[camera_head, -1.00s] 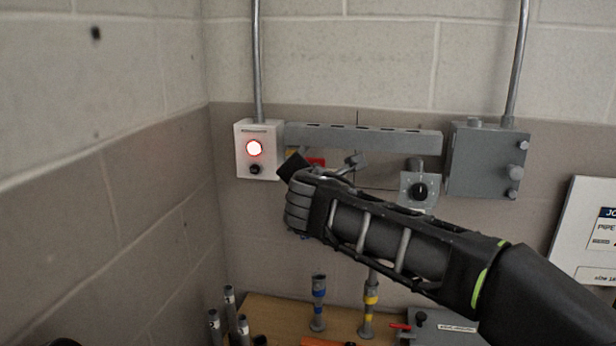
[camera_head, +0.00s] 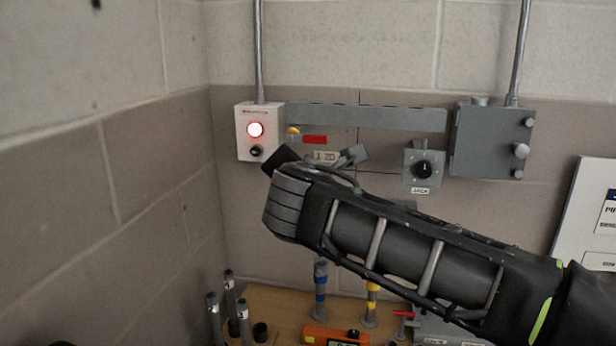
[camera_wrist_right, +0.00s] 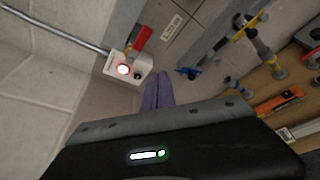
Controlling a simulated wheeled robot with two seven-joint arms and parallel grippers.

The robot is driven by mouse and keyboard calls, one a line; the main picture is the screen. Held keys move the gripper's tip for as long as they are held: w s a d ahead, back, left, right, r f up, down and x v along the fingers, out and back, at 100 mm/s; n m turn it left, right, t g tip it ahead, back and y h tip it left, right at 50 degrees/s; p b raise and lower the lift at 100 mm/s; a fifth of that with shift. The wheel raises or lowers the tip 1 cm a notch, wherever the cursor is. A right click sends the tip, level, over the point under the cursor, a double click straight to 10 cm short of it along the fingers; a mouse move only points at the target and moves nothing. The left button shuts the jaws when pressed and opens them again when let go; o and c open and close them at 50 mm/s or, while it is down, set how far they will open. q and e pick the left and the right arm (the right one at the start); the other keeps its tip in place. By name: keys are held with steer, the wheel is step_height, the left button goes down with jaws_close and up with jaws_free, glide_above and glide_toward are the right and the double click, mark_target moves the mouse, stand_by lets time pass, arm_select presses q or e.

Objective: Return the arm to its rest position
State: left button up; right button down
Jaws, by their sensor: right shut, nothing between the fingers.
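My right arm (camera_head: 400,250) reaches in from the lower right of the head view, in front of the wall panel. Its hand end is left of centre, below the white lamp box (camera_head: 258,145). In the right wrist view my right gripper (camera_wrist_right: 158,92) has its two fingers together with nothing between them, in open air. The lamp box, with a lit red lamp and a black knob below it, also shows in the right wrist view (camera_wrist_right: 128,70). My left gripper is not in view.
A grey rail (camera_head: 365,117), a dial box (camera_head: 424,168) and a grey junction box (camera_head: 490,140) are on the wall. Below, a wooden table (camera_head: 285,300) holds upright grey tubes (camera_head: 230,295), blue- and yellow-banded stands, and an orange meter (camera_head: 335,336). A bare wall is at left.

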steer(key=shift+s+a+r, duration=0.15)
steer(key=shift+s, duration=0.3)
steer(key=shift+s+a+r, duration=0.1)
steer(key=shift+s+a, duration=0.05)
steer(key=shift+s, duration=0.25)
